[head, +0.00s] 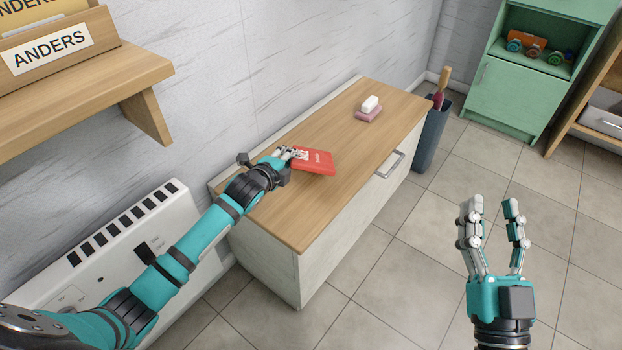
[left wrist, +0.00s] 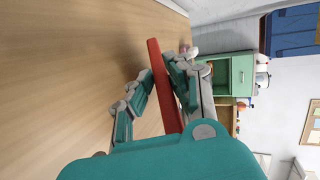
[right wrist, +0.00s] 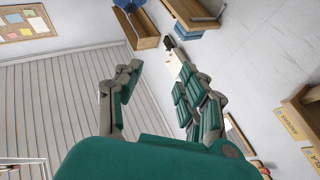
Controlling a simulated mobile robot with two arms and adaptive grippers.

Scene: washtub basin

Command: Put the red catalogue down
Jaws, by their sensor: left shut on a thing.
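The red catalogue (head: 318,163) is over the wooden top of the low cabinet (head: 270,215). My left gripper (head: 288,155) is shut on its left end. In the left wrist view the catalogue (left wrist: 161,85) stands edge-on between the fingers (left wrist: 155,90), with the wooden top beside it. I cannot tell whether the catalogue touches the top. My right gripper (head: 490,215) is open and empty above the tiled floor; its spread fingers also show in the right wrist view (right wrist: 155,90).
A white bar on a pink soap dish (head: 368,114) sits further back on the cabinet top. A dark bin (head: 432,135) stands beyond its far end. A wooden shelf (head: 120,85) with a labelled box is at the upper left. The cabinet top's front part is clear.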

